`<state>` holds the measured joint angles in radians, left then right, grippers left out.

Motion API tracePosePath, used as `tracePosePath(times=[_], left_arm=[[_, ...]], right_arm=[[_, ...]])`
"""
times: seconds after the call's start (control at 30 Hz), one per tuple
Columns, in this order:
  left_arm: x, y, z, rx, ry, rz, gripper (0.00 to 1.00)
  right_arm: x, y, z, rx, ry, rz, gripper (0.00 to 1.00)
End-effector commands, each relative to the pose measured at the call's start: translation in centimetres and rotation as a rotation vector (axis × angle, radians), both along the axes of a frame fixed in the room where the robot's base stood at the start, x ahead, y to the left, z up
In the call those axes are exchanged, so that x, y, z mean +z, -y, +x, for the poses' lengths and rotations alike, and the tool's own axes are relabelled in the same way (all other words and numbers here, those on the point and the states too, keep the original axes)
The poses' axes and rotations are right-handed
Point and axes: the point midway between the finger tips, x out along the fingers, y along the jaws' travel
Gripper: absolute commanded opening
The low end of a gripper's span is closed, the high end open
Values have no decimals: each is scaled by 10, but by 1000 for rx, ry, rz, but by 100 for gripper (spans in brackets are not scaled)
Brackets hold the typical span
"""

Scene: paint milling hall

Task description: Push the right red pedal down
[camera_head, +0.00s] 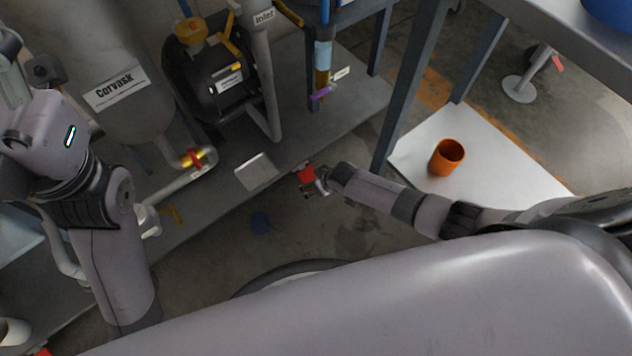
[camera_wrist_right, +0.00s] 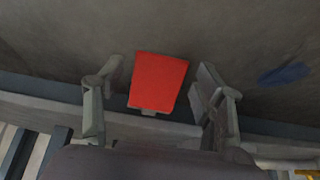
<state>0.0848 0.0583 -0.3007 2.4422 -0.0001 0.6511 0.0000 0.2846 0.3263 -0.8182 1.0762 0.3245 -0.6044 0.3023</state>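The right red pedal (camera_head: 306,174) is a small red plate low at the edge of the grey plinth, near the middle of the head view. It also shows face-on in the right wrist view (camera_wrist_right: 159,82). My right gripper (camera_head: 315,186) is down at the pedal, its arm reaching in from the right. Its two fingers are apart, one on each side of the red plate in the wrist view, with nothing gripped. I cannot tell whether they touch the pedal. My left arm stands at the left; its gripper does not show clearly. A small red patch (camera_head: 43,352) shows at the bottom left edge.
A grey plinth (camera_head: 352,92) carries the Corvask tank (camera_head: 85,45), a black pump (camera_head: 205,80) and pipes. A pale square plate (camera_head: 256,172) lies left of the pedal. An orange cup (camera_head: 447,158) stands on a white board at right. A blue stain (camera_head: 262,222) marks the floor.

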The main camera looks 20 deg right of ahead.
Motion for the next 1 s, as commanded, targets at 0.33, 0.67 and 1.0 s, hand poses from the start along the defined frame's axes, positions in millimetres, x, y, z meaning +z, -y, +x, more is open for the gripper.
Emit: tracePosePath(times=[0.33,0.67,1.0], left_arm=[[0,0,1,2,1,2,67],[0,0,0,1,0,1,67],[0,0,0,1,0,0,67]], right_arm=[[1,0,0,0,1,0,67],[27,5,-14,1,2,1,67],[74,14,-38,1,2,1,67]])
